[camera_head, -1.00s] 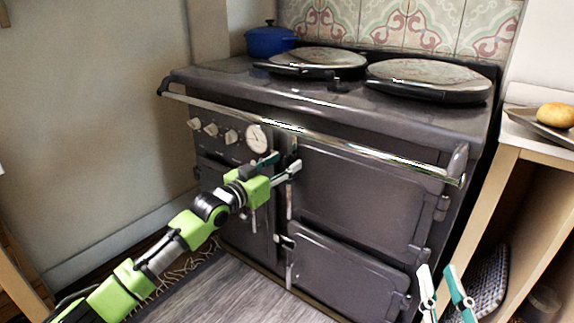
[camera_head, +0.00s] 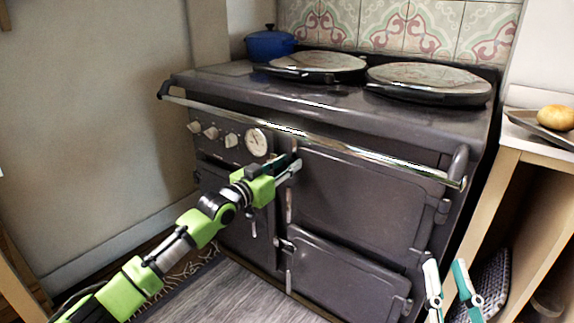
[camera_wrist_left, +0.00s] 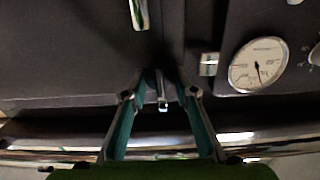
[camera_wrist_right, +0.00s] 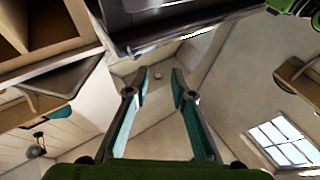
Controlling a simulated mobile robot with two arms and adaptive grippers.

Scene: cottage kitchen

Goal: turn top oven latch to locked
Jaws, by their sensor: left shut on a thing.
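The dark grey stove has a top oven door (camera_head: 362,200) below its chrome rail. My left gripper (camera_head: 294,163) is at this door's upper left edge, just below the rail. In the left wrist view its fingertips (camera_wrist_left: 162,78) are drawn close together on a small metal latch part (camera_wrist_left: 163,104). The fingers hide most of the latch, so I cannot tell its exact angle. My right gripper (camera_head: 452,268) is at the lower right, in front of the stove's right side. It is open and empty in the right wrist view (camera_wrist_right: 160,76).
A chrome rail (camera_head: 380,155) runs across the stove front, close above my left gripper. A round dial (camera_head: 256,142) and several knobs are left of it. A lower oven door (camera_head: 340,275) is below. A wooden shelf unit (camera_head: 505,190) stands at the right, near my right gripper.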

